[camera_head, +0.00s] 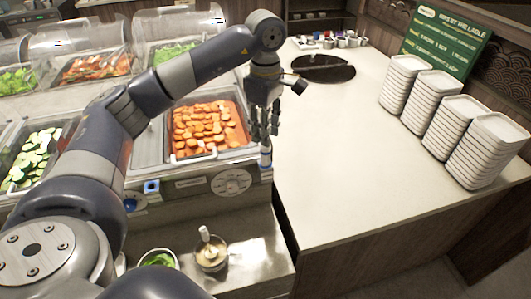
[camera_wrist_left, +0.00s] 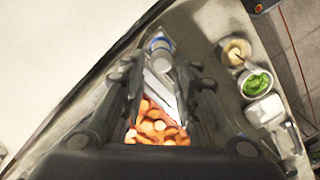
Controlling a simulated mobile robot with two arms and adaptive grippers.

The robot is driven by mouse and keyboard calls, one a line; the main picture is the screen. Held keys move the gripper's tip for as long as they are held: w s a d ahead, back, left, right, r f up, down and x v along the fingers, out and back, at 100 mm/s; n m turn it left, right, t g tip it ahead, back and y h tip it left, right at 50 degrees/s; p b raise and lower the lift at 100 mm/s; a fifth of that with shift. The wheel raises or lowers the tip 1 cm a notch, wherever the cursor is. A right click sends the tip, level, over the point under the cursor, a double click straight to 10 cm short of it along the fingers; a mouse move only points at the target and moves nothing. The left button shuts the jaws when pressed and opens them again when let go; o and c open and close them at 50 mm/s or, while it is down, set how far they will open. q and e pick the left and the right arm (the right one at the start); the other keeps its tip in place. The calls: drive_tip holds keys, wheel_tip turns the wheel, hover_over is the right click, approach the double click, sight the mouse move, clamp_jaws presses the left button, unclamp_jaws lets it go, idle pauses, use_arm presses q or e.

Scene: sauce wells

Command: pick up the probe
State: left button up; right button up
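A slim upright white piece with blue bands (camera_head: 265,152), which looks like the probe, stands at the front right corner of the food counter. It also shows in the left wrist view (camera_wrist_left: 159,43), between and just beyond the fingertips. My left gripper (camera_head: 264,134) points down right above it. In the left wrist view the fingers of my left gripper (camera_wrist_left: 161,65) are spread, with a gap between them. I cannot tell whether a finger touches the probe. Its lower part is unclear. My right gripper is not in view.
A pan of orange slices (camera_head: 208,128) lies left of the gripper. A dial (camera_head: 231,182) is on the counter front. A bowl with a brush-like handle (camera_head: 211,255) and a green bowl (camera_head: 158,258) stand below. White dish stacks (camera_head: 438,88) stand right; the pale countertop (camera_head: 335,150) between is clear.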

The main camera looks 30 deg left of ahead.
use_arm(q)
drive_tip(key=p, duration=0.2)
hover_over(266, 161)
drive_tip(key=w, duration=0.1)
drive_tip(key=f, duration=0.2)
drive_tip(key=a+f, duration=0.1)
drive_tip(key=f, duration=0.1)
drive_tip(key=shift+f, duration=0.45)
clamp_jaws()
drive_tip(key=shift+w+r, duration=0.1)
